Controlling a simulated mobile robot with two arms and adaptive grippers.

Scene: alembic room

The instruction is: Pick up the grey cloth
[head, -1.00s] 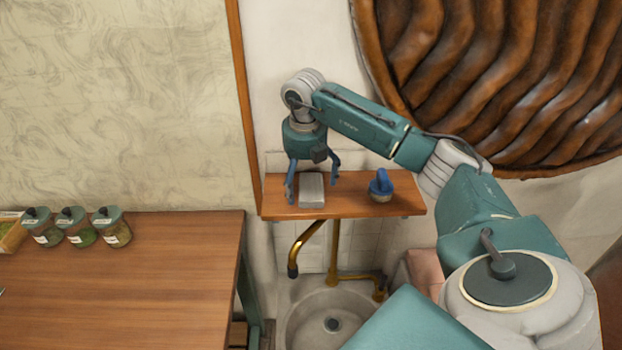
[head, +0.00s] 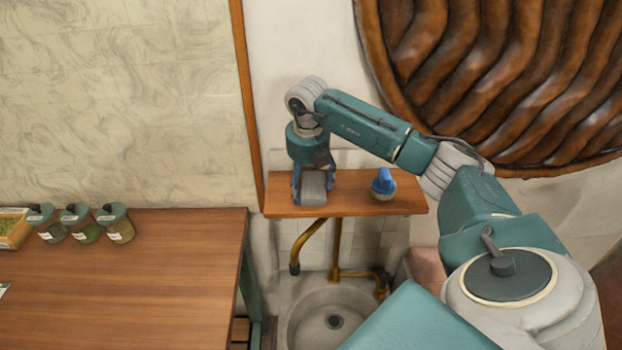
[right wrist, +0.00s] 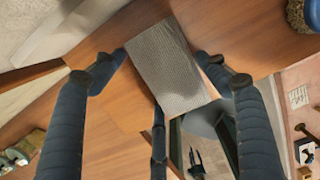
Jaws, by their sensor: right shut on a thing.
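The grey cloth (head: 314,186) is a small folded block on the wooden wall shelf (head: 350,200) above the sink. My right gripper (head: 313,190) points down over it, with blue fingers on its left and right sides. In the right wrist view the cloth (right wrist: 170,65) lies between the fingertips of my right gripper (right wrist: 167,72), which are shut on it. The cloth looks still at shelf level; I cannot tell if it is clear of the wood. My left gripper is not in view.
A blue-handled brush (head: 384,184) stands on the shelf right of the cloth. Below are a brass tap (head: 308,245) and a round sink (head: 330,320). A wooden table (head: 130,280) at left holds several lidded jars (head: 82,222). The wall is close behind the shelf.

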